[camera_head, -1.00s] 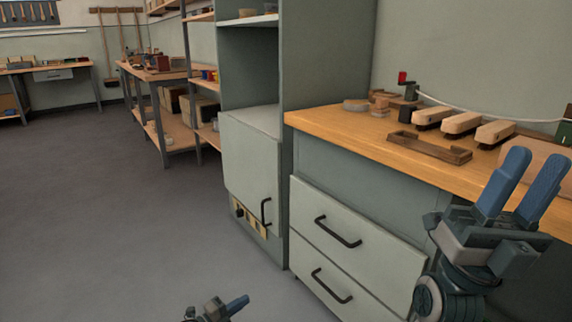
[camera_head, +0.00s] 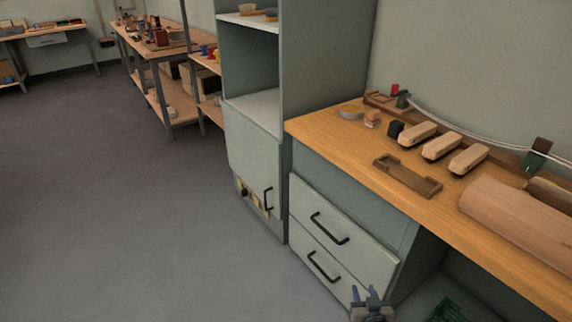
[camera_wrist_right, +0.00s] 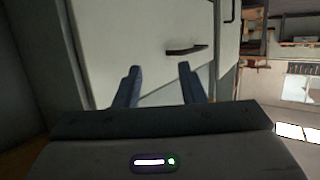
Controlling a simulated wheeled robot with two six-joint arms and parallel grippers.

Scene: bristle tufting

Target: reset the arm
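My right gripper (camera_head: 369,292) shows small at the bottom edge of the head view, in front of the lower drawer. Its two blue fingers point up and stand apart with nothing between them. The right wrist view also shows the open fingers (camera_wrist_right: 160,75), with a pale cabinet front and a dark handle (camera_wrist_right: 186,49) beyond them. My left gripper is in neither current view.
The wooden workbench (camera_head: 330,125) at right carries brush blocks (camera_head: 441,145), a wooden tray (camera_head: 407,177) and a large rounded wooden piece (camera_head: 520,210). Drawers (camera_head: 335,225) are below it, beside a cabinet (camera_head: 252,150). A green crate (camera_head: 450,308) sits at lower right. Floor at left is clear.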

